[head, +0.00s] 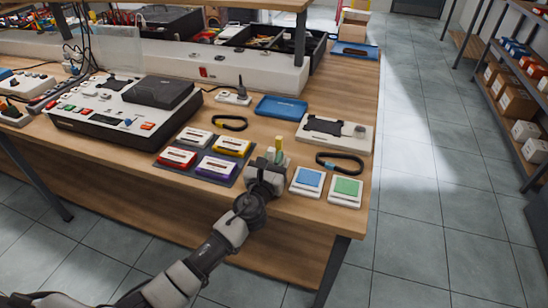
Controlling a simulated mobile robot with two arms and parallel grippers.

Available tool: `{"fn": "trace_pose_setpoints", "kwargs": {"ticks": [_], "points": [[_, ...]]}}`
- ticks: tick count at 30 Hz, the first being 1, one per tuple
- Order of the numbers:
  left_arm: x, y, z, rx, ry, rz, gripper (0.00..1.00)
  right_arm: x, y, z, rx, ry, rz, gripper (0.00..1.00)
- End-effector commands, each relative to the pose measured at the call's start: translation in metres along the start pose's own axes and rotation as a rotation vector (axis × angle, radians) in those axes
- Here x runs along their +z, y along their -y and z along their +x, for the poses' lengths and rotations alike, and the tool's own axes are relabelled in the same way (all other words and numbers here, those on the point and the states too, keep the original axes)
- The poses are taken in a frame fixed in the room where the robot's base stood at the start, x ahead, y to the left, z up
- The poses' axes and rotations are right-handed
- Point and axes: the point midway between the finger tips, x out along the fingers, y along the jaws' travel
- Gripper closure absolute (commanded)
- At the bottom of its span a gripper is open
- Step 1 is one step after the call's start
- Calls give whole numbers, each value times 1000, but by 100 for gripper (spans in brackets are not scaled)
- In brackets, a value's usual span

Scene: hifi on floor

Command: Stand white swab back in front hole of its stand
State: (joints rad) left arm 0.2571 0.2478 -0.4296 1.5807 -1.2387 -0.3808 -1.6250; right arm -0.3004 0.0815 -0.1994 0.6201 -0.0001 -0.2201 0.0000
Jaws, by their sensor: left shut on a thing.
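My left gripper (269,166) is at the front edge of the wooden table, between the cassette mat and the blue-topped tile. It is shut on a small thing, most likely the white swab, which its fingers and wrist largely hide. Pale yellowish and green upright pieces (279,146) show just behind the fingers. They seem to belong to the swab stand, but its base and holes are mostly hidden. I cannot tell whether the held swab touches the stand. My right gripper is out of view.
A dark mat with several cassettes (215,167) lies left of the gripper. Blue (308,181) and green (346,190) tiles lie right of it. Behind are a black strap (230,123), a blue tray (281,107) and a white device (350,137). A mixer (100,118) stands left.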

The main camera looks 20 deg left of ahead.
Motion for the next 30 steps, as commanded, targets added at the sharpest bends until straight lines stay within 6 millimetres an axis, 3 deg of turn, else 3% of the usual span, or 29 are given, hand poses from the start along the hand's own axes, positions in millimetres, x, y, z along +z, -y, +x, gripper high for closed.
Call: {"fn": "trace_pose_setpoints", "kwargs": {"ticks": [2,3,9,23,30], "points": [[-2,0,0,0,0,0,100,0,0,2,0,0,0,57],[-1,0,0,0,0,0,80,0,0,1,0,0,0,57],[-1,0,0,0,0,0,54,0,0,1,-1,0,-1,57],[0,0,0,0,0,0,54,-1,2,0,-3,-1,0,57],[24,0,3,0,1,-1,54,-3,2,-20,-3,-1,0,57]]}}
